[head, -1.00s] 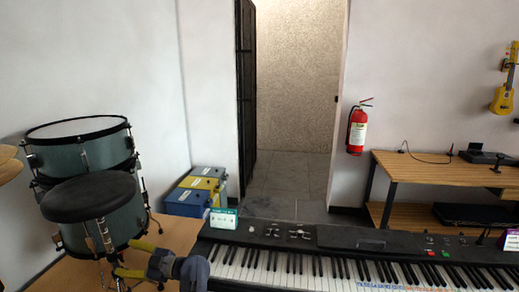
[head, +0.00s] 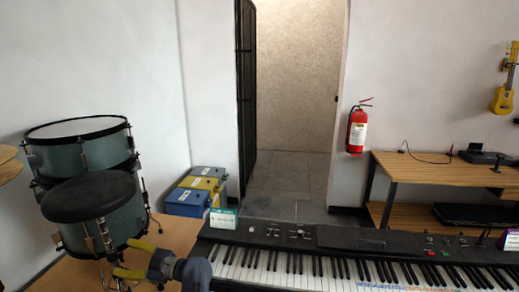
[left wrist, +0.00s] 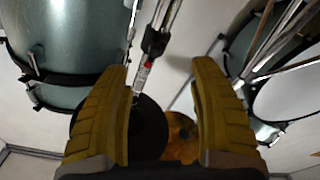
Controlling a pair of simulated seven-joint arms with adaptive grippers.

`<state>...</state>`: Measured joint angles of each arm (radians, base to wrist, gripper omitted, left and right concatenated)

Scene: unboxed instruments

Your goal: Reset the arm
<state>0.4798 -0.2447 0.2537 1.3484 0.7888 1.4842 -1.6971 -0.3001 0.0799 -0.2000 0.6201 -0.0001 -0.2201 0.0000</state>
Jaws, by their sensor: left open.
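My left gripper (head: 128,259) has yellow fingers and shows at the lower left of the head view, in front of the drum set and left of the keyboard. In the left wrist view its two fingers (left wrist: 160,100) stand wide apart with nothing between them. Beyond them are drum shells, chrome stands and a dark round shape. My right gripper is in neither view.
A black keyboard (head: 330,262) spans the lower right, with a small white-green box (head: 223,219) at its back left corner. A drum set (head: 85,150) with a black stool (head: 88,196) stands left. Bins (head: 203,188), a fire extinguisher (head: 357,128) and a wooden desk (head: 430,167) are farther back.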

